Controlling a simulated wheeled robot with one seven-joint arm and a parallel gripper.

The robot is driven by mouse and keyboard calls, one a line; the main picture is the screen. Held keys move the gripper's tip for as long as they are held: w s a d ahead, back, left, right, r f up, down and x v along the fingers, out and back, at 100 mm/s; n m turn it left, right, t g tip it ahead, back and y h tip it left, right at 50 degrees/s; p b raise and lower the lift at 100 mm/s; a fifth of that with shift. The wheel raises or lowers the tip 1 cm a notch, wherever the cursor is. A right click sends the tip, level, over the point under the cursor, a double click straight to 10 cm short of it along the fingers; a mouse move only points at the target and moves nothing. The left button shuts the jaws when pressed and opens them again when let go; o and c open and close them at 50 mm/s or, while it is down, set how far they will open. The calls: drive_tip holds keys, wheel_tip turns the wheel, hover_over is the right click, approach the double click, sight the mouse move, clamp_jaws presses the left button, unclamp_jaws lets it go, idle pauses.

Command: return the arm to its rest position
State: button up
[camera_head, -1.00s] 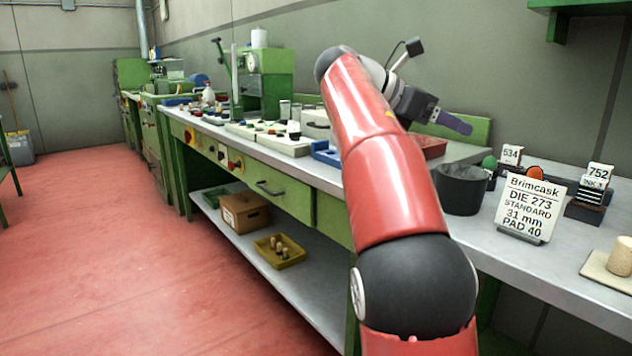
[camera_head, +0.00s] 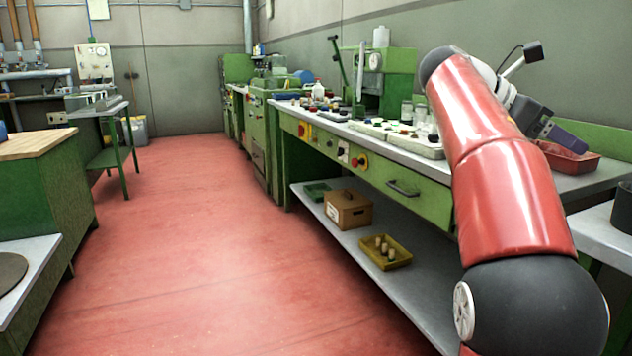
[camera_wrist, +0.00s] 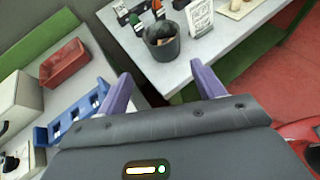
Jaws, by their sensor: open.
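My gripper (camera_wrist: 163,85) is open in the wrist view, its two purple fingers apart with nothing between them. In the head view my gripper (camera_head: 565,138) shows above the right part of the long workbench (camera_head: 465,172), near a red tray (camera_head: 572,162). My red arm stretches up and forward from the lower right of that view. The fingertips are seen from the side there and partly merge together.
A black bin (camera_wrist: 162,42), a sign card (camera_wrist: 199,16) and a blue rack (camera_wrist: 72,122) stand on the benches below. A yellow tray (camera_head: 386,252) with corks and a cardboard box (camera_head: 348,209) sit on the lower shelf. The red floor on the left is open.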

drive_tip(key=s+a+f+m+t+y, duration=0.2)
drive_tip(key=s+a+f+m+y, duration=0.2)
drive_tip(key=s+a+f, duration=0.3)
drive_tip(key=s+a+f+m+t+y, duration=0.2)
drive_tip(key=s+a+f+m+y, duration=0.2)
drive_tip(key=f, duration=1.1)
drive_tip(key=s+a+f+m+t+y, duration=0.3)
drive_tip(key=s+a+f+m+y, duration=0.2)
drive_tip(key=s+a+f+m, duration=0.3)
drive_tip(key=s+a+f, duration=0.2)
drive_tip(key=a, duration=0.1)
drive_tip(key=shift+s+f, duration=0.15)
drive_tip(key=shift+f, duration=0.25)
